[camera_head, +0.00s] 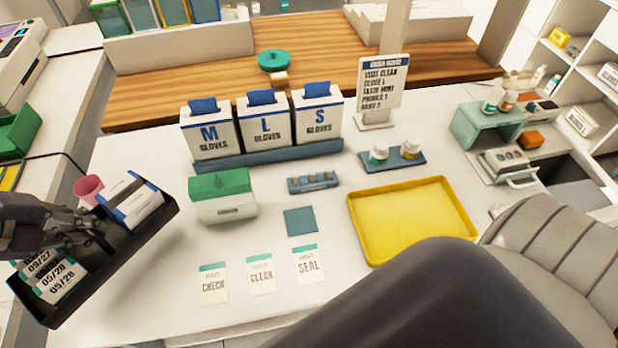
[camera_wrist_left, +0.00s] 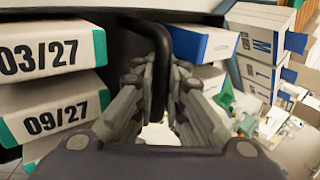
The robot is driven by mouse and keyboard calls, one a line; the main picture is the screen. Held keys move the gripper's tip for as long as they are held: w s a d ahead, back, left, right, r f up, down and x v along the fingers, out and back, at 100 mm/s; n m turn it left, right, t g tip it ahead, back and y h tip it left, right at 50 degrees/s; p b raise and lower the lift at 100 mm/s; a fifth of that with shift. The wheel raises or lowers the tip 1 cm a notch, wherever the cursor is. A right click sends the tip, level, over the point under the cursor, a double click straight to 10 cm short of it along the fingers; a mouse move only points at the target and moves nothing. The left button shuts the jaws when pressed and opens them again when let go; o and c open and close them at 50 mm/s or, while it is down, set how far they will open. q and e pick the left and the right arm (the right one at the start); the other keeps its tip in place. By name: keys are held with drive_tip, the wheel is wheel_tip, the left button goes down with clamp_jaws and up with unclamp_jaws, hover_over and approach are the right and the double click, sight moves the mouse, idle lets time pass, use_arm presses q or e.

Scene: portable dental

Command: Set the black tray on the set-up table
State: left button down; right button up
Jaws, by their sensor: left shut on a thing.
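The black tray (camera_head: 122,262) is at the left of the head view, at the left end of the white table (camera_head: 150,310), and looks tilted. It holds white boxes with date labels (camera_head: 45,275) on one side and blue-and-white boxes (camera_head: 133,200) on the other. My left gripper (camera_head: 92,222) is shut on the tray's middle divider. In the left wrist view the fingers (camera_wrist_left: 160,85) close around this black divider (camera_wrist_left: 158,50), between the dated boxes and a blue-and-white box. I cannot tell whether the tray's underside touches the table. My right gripper is not in view.
On the white table stand glove boxes (camera_head: 263,122), a green-lidded box (camera_head: 223,196), a yellow tray (camera_head: 412,222), a small blue holder (camera_head: 313,182), a bottle stand (camera_head: 392,160) and several cards (camera_head: 260,276). A pink cup (camera_head: 88,188) shows behind the black tray. Bare tabletop lies at front left.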

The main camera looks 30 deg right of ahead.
use_arm(q)
drive_tip(key=shift+w+a+f, duration=0.1)
drive_tip(key=shift+s+f, duration=0.2)
drive_tip(key=shift+s, duration=0.05)
drive_tip(key=s+d+f+p, duration=0.1)
drive_tip(key=s+d+f, duration=0.1)
drive_tip(key=s, duration=0.5)
drive_tip(key=s+d+f+p, duration=0.1)
drive_tip(key=s+d+f, duration=0.1)
drive_tip(key=s, duration=0.5)
drive_tip(key=shift+s+d+f+h, duration=0.2)
drive_tip(key=shift+s+d+h, duration=0.2)
